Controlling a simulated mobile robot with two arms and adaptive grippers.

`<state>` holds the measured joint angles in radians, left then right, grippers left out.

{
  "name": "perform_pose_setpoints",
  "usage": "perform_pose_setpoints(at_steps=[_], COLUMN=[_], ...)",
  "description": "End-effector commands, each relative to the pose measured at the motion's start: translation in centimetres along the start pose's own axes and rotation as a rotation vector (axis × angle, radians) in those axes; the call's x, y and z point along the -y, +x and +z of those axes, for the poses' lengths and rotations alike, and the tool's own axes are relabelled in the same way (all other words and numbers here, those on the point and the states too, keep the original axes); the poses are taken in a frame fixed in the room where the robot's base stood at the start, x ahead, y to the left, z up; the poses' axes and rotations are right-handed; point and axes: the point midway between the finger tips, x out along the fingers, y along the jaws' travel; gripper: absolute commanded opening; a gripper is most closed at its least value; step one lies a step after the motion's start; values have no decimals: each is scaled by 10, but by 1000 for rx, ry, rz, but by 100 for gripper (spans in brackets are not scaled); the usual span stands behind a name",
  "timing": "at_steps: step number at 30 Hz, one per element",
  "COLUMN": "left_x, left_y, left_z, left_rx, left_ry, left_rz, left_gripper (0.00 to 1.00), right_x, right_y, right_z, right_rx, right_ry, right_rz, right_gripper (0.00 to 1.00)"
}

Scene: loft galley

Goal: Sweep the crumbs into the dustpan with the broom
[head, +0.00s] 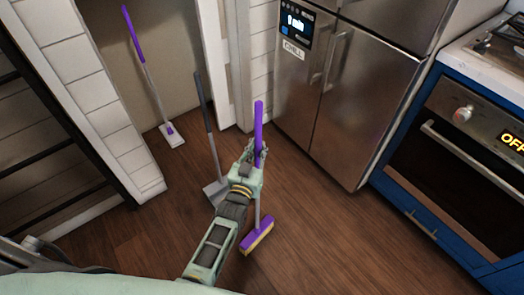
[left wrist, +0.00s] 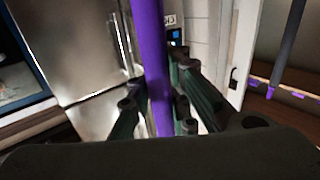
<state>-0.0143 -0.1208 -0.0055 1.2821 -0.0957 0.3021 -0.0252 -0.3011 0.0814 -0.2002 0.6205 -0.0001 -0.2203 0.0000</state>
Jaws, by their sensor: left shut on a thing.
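The broom has a purple upper handle (head: 258,118), a grey lower shaft and a purple head (head: 257,235) with yellowish bristles, low over or on the wooden floor; I cannot tell if it touches. My left gripper (head: 257,153) is shut on the purple handle. In the left wrist view the handle (left wrist: 150,60) runs between the fingers. A grey long-handled dustpan (head: 215,191) stands on the floor just left of the broom, its lower part partly hidden by my arm. I make out no crumbs. My right gripper is not in view.
A steel fridge (head: 345,85) stands behind on the right, and a blue oven unit (head: 450,175) at the far right. A purple-handled mop (head: 140,60) leans in the alcove. Black-edged stairs (head: 45,150) stand at left. Floor right of the broom head is clear.

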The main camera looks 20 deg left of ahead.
Motion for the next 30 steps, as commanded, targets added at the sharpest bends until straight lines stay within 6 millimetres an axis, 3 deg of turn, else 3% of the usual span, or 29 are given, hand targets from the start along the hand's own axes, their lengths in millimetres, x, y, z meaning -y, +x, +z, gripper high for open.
perform_pose_setpoints(at_steps=[30], left_x=[53], left_y=[38], left_z=[-4], left_rx=[0], left_ry=[6], left_rz=[0], left_gripper=[0], right_x=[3], right_y=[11], right_z=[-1], right_rx=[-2], right_ry=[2], right_rz=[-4], right_gripper=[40])
